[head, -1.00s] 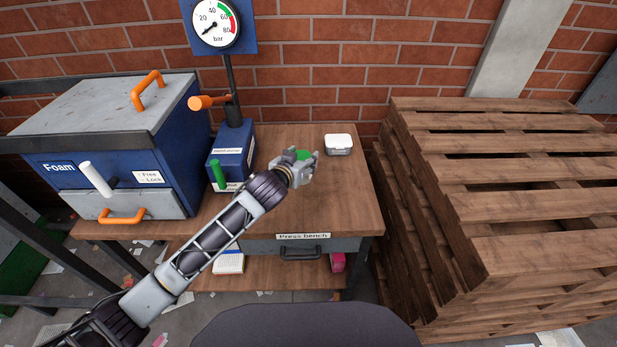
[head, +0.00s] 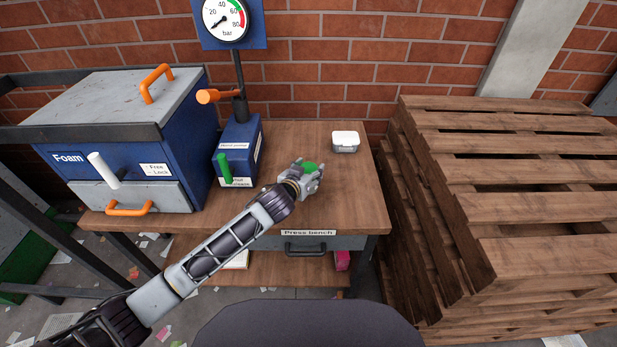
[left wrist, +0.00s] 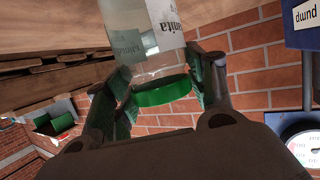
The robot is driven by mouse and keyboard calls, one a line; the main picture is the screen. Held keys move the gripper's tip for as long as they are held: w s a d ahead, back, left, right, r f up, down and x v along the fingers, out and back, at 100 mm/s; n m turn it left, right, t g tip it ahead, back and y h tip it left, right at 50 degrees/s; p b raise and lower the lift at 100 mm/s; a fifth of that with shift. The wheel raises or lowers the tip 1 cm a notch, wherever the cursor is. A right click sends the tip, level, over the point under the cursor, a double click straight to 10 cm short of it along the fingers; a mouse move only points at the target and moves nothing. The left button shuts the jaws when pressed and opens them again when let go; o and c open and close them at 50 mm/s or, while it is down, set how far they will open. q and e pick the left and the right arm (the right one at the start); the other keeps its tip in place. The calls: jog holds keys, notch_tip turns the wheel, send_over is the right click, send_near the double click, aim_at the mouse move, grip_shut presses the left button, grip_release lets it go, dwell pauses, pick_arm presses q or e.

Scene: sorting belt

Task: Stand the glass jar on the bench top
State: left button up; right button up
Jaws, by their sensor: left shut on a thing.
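My left gripper (head: 312,181) is over the middle of the press bench's wooden top (head: 345,207). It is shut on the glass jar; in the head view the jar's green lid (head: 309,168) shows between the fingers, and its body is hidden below. In the left wrist view the clear jar (left wrist: 155,45) with a printed white label runs from the green fingers (left wrist: 165,98) towards the brown bench surface at the picture's top. I cannot tell whether its base touches the bench. My right gripper is not in view.
A small white-lidded box (head: 345,142) stands at the bench's back right. A blue press unit (head: 238,150) with a green lever and gauge (head: 225,20) stands at the left. A blue foam box (head: 120,135) is further left. Stacked pallets (head: 500,190) flank the right side.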

pick_arm(q)
notch_tip(320, 180, down, 2)
jog(key=shift+f, duration=0.35)
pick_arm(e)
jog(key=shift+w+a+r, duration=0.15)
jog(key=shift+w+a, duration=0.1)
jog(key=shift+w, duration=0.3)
pick_arm(q)
jog(key=shift+f, duration=0.1)
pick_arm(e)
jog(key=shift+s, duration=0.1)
pick_arm(q)
jog(key=o, duration=0.9)
jog(key=shift+c, duration=0.2)
jog(key=shift+o, duration=1.1)
